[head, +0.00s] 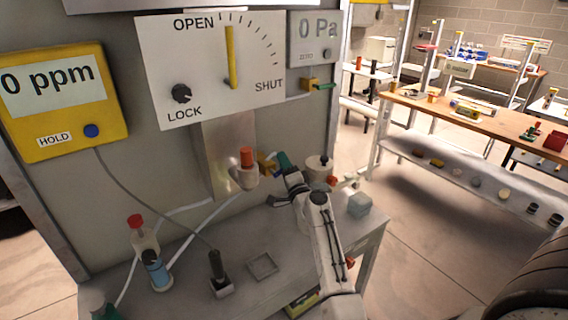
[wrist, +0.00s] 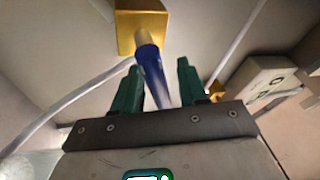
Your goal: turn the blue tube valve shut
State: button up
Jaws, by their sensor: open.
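The blue tube valve has a brass block (wrist: 140,24) and a blue lever (wrist: 151,68) with a pale tip at the block in the wrist view. The lever runs from the block down between the two green fingers of my gripper (wrist: 157,84). The fingers are open, one on each side, with a gap visible; whether either touches the lever I cannot tell. In the head view the brass block (head: 265,163) shows just left of my gripper (head: 284,168), which hides the blue lever. White tubes run near the block.
A panel with a yellow lever (head: 231,57) pointing up near OPEN hangs above. A green-handled brass valve (head: 310,86) is at upper right. An orange-capped part in a white holder (head: 244,178) is left of my gripper. Bottles (head: 156,270) and a grey block (head: 360,204) stand on the bench.

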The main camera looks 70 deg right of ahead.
jog(key=shift+w+d, duration=0.15)
grip_shut()
dwell(0.4)
jog(key=m+p, duration=0.1)
jog(key=m, duration=0.1)
jog(key=f+m+g+p, duration=0.1)
jog(key=m, duration=0.1)
jog(key=shift+d+f+g+h, duration=0.1)
jog(key=shift+g+h, duration=0.2)
